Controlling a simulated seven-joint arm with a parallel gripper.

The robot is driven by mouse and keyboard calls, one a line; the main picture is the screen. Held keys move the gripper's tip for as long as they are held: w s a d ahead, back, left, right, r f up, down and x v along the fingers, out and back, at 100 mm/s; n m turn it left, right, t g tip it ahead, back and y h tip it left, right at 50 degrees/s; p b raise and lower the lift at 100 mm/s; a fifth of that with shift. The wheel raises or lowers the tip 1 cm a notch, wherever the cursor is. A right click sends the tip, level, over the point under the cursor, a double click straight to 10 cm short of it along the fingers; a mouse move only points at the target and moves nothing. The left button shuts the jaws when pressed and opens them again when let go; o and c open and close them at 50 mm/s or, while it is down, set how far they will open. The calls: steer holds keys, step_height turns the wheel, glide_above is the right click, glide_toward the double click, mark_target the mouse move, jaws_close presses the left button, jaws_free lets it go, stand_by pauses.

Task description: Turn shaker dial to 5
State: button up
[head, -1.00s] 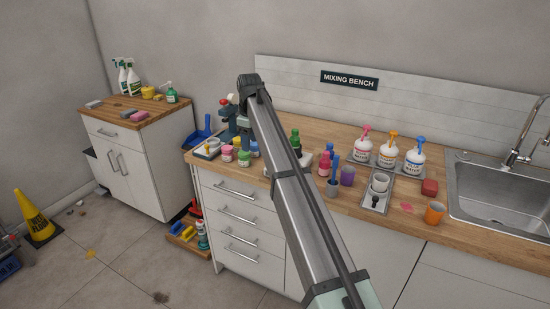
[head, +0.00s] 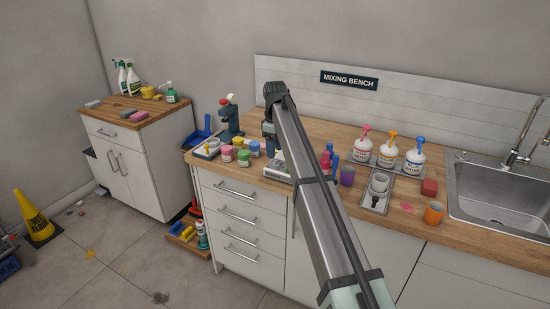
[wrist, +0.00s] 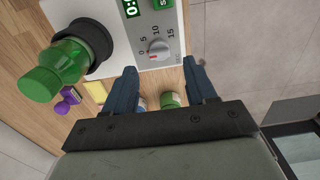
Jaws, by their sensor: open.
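The shaker (wrist: 118,22) shows in the wrist view as a white and grey unit with a green bottle (wrist: 55,70) in a dark round holder. Its dial (wrist: 159,48) is a pale knob with a small red mark, with 0, 5, 10 and 15 printed around it. The red mark seems to be on the 0 side, but it is too small to be sure. My gripper (wrist: 162,82) is open and empty, its blue fingers just short of the dial, with the dial roughly between them. In the head view the shaker's base (head: 277,173) shows beside my arm, which hides the rest.
Several colour-lidded jars (head: 243,158) and a dark stand (head: 229,120) are left of the shaker. A green-lidded jar (wrist: 170,99) lies near my fingers in the wrist view.

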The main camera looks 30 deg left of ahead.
mark_target(276, 163)
steer(key=shift+f, duration=2.15)
steer(key=shift+c, duration=0.2)
jaws_close()
steer(key=shift+m, duration=0.3)
steer(key=m, duration=0.3)
steer(key=shift+w+m, duration=0.1)
steer(key=shift+m, duration=0.3)
steer(key=shift+w+m, duration=0.1)
steer(key=shift+m, duration=2.1)
